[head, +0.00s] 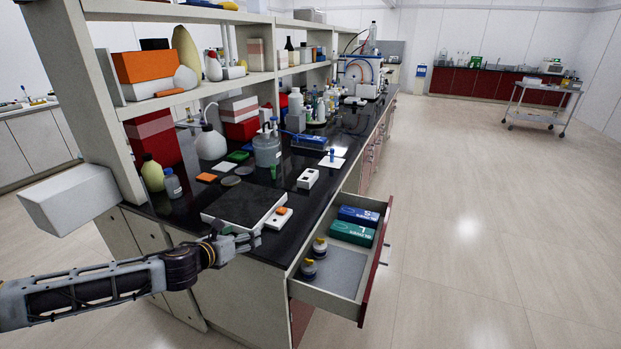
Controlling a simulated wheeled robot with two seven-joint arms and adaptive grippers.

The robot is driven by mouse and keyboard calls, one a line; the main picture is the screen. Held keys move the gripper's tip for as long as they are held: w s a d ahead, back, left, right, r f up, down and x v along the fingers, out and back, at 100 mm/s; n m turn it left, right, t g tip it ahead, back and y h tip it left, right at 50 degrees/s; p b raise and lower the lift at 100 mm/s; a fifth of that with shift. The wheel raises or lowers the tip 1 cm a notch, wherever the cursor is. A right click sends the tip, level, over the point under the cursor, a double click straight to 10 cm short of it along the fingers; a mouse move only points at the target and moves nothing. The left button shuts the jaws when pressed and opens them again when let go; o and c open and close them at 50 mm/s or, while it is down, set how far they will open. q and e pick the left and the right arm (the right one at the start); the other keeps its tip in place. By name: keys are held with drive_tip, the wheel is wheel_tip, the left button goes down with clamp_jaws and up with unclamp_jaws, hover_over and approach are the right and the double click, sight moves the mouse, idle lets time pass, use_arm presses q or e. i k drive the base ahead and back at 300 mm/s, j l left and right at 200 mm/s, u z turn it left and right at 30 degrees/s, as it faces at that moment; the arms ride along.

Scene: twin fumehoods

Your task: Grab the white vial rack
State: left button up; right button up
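A small white block with dark spots on top, which looks like the white vial rack (307,178), sits on the black bench top near its right edge. It stands behind and to the right of a flat white-edged device with a dark plate (243,207). My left gripper (249,240) is at the near end of the bench, by the front corner of that device and well short of the rack. Its fingers are small and partly overlap, so I cannot tell whether they are open. No vial shows clearly in the rack. My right gripper is not in view.
A drawer (343,287) stands pulled out on the right, with blue and green boxes and two small bottles. A grey pot (267,149) and several bottles stand behind the rack. Shelves rise on the left. A pale box (68,200) juts out above my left arm. Floor is clear right.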

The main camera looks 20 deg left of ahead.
sight(309, 177)
drive_tip(key=i+l, duration=0.1)
drive_tip(key=i, duration=0.5)
drive_tip(key=i+l, duration=0.1)
drive_tip(key=i, duration=0.5)
